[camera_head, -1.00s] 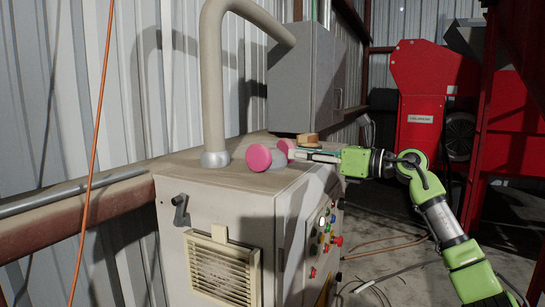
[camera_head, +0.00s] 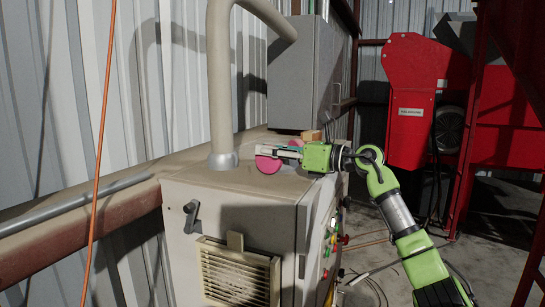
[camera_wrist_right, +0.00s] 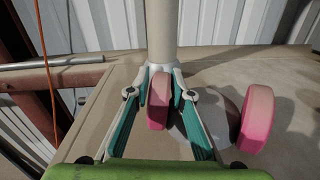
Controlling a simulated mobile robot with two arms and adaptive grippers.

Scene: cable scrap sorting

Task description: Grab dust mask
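The dust mask, with two round pink filters and a grey body, lies on top of the beige machine cabinet (camera_head: 235,190). In the head view, a pink filter (camera_head: 268,164) shows partly behind my right gripper (camera_head: 262,150). In the right wrist view, one pink filter (camera_wrist_right: 158,102) sits between the spread fingers of my right gripper (camera_wrist_right: 160,76), and the other pink filter (camera_wrist_right: 256,118) lies outside the right finger. The fingers look open, and I cannot tell whether they touch the filter. The grey body is partly hidden by the right finger. My left gripper is not in view.
A thick beige pipe (camera_head: 220,90) rises from the cabinet top close behind the mask. A grey box (camera_head: 300,75) stands behind to the right. An orange cable (camera_head: 99,150) hangs at the left.

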